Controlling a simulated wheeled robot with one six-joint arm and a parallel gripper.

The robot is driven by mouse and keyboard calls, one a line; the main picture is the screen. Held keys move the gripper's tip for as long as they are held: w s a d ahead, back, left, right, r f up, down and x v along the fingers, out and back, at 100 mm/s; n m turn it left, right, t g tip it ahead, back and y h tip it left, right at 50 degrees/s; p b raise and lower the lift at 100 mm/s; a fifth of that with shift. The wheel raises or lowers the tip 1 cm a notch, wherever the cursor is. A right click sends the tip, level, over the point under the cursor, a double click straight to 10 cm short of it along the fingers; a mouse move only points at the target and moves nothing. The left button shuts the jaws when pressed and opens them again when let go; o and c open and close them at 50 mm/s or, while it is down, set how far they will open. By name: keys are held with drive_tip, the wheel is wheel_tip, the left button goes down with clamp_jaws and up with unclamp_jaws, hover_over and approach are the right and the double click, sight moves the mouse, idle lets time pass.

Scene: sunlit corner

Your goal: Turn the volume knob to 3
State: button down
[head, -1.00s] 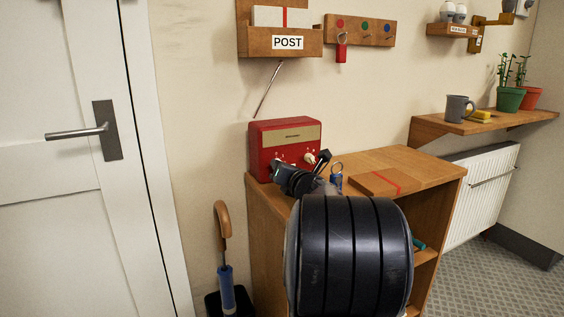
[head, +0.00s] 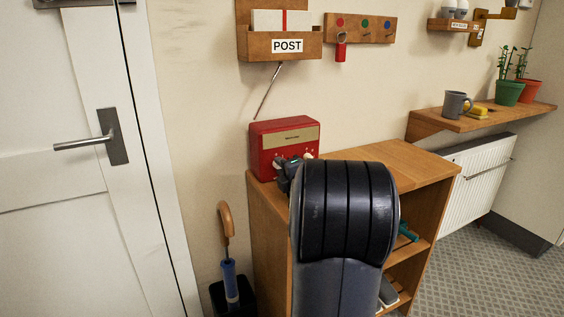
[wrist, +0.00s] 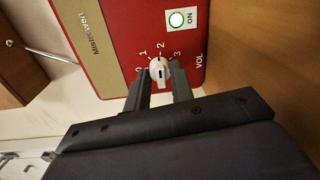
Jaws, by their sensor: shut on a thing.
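The red radio (head: 262,140) stands on the wooden cabinet against the wall. In the wrist view its front panel (wrist: 112,62) fills the top, turned sideways. The small white volume knob (wrist: 159,66) sits among the printed marks 0, 1, 2 and 3, beside the word VOL. My gripper (wrist: 160,84) is shut on the knob, with one dark finger on each side. I cannot tell for sure which mark the knob points at. In the head view my gripper (head: 287,166) is at the radio's front, partly hidden by my arm.
My arm hides much of the cabinet top (head: 410,162). A post box (head: 254,43) and key rack (head: 364,28) hang above. An umbrella (head: 228,255) stands left of the cabinet.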

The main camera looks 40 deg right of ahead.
drive_tip(key=shift+m+p, duration=0.95)
drive_tip(key=shift+m, duration=0.95)
drive_tip(key=c, duration=1.2)
unclamp_jaws()
drive_tip(key=shift+c, duration=0.2)
drive_tip(key=shift+s, duration=0.1)
drive_tip(key=p+v, duration=0.1)
drive_tip(key=v, duration=0.9)
drive_tip(key=shift+s, duration=0.35)
drive_tip(key=shift+o, duration=0.2)
